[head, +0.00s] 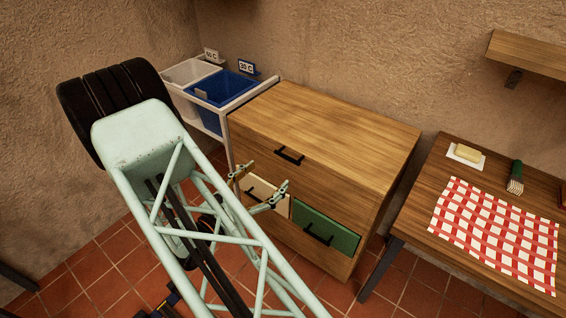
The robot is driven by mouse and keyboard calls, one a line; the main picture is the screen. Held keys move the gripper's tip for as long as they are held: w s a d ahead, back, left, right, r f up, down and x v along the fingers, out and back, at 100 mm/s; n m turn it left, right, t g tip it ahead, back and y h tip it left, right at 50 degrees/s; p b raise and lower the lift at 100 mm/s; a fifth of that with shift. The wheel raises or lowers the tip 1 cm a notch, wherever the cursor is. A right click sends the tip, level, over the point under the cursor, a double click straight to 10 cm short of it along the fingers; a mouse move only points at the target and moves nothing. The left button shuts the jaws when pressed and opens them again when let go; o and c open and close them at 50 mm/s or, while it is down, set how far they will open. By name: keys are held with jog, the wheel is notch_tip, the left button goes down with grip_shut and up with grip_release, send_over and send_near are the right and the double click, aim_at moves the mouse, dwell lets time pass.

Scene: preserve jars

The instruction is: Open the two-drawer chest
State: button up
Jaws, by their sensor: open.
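The wooden chest (335,122) stands against the back wall. Its wide upper front has a black bar handle (289,155). Below it are a cream front (268,191) at left and a green front (330,228) with a black handle (318,235) at right. All three fronts look closed. My gripper (259,186) is open, its two fingers spread in front of the cream front. A dark handle shows partly between the fingers. I cannot tell whether the fingers touch the chest.
White and blue bins (222,88) stand on a pale rack left of the chest. A table (420,236) at right holds a checked cloth (495,230), a brush (515,178) and a yellow block (467,153) on a white sheet. A wall shelf (530,54) hangs above.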

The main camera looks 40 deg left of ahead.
aim_at(286, 158)
jog(key=w+b, duration=0.1)
jog(key=w, duration=0.8)
jog(key=shift+a, duration=0.1)
jog(key=shift+c, duration=0.7)
jog(key=c, duration=1)
jog(key=shift+r, duration=0.1)
jog(key=shift+r, duration=0.1)
